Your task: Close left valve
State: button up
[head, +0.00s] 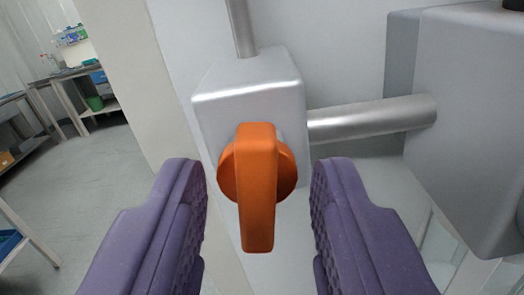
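The valve is a grey block (248,98) with an orange handle (257,190) on its front face. The handle has a round hub and a bar that points downward in the picture. My gripper (262,190) has two purple padded fingers, one to the left and one to the right of the handle. The fingers are apart, and a gap shows between each finger and the handle bar. No second valve shows, so I cannot tell from the picture alone whether this is the left one.
A metal pipe (372,119) runs right from the valve block to a large grey box (462,125). A thin rod (241,28) rises from the block's top. At left is open floor (110,190), with a bench (82,82) holding small items.

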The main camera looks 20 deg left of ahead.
jog(key=shift+w+a, duration=0.1)
jog(key=shift+w, duration=0.15)
jog(key=c, duration=0.7)
jog(key=shift+m+b, duration=0.4)
jog(key=shift+b, duration=0.05)
jog(key=m+b, duration=0.2)
jog(key=b, duration=0.1)
jog(key=shift+f+m, duration=0.2)
jog(key=shift+m, duration=0.2)
jog(key=m+b, duration=0.4)
jog(key=shift+d+f+m, duration=0.1)
jog(key=shift+d+m, duration=0.1)
jog(key=shift+m, duration=0.1)
jog(key=m+b, duration=0.2)
jog(key=m, duration=0.1)
jog(key=shift+m, duration=0.3)
jog(key=m+b, duration=0.1)
jog(key=m, duration=0.3)
